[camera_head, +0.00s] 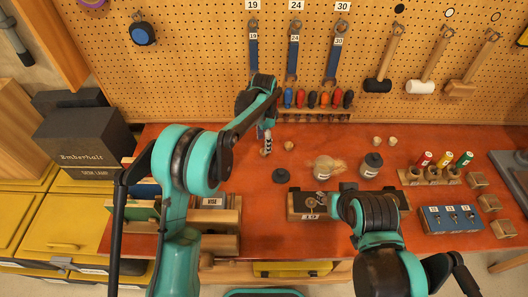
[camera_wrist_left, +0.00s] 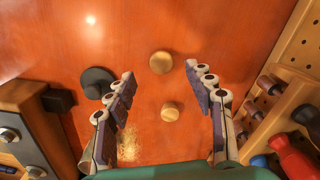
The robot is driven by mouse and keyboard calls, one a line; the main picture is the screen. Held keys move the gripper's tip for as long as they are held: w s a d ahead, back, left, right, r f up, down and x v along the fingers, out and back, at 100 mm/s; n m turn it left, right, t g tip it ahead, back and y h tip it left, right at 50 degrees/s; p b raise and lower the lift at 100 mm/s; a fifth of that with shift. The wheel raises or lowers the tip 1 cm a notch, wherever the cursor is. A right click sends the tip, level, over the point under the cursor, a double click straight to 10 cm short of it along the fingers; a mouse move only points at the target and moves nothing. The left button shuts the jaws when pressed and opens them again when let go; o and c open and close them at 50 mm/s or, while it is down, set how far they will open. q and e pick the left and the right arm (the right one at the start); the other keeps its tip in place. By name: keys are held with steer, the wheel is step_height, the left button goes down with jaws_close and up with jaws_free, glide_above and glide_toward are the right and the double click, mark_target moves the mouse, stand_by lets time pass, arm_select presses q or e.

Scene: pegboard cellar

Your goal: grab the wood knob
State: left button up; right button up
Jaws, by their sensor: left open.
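One wood knob (camera_head: 289,146) shows in the left wrist view (camera_wrist_left: 172,111) low between my fingers. The other wood knob (camera_head: 266,153) is just below the left fingertips in the head view, and in the left wrist view (camera_wrist_left: 162,62) it lies beyond the fingers. My left gripper (camera_head: 265,136) is open and empty above the table, its fingers (camera_wrist_left: 160,90) spread on either side. My right gripper is mostly hidden by its own arm over the dark block.
A dark round lid-like piece (camera_head: 281,176) lies close to the knobs, also in the left wrist view (camera_wrist_left: 97,82). A rack of screwdrivers (camera_head: 318,100) lines the back. A jar (camera_head: 371,165) stands to the right.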

arm_select(q)
step_height(320, 180, down, 5)
steer(key=shift+w+f+b, duration=0.1)
steer(key=shift+w+b, duration=0.05)
steer(key=shift+b, duration=0.45)
steer(key=shift+d, duration=0.1)
steer(key=c, duration=0.9)
steer(key=shift+r, duration=0.2)
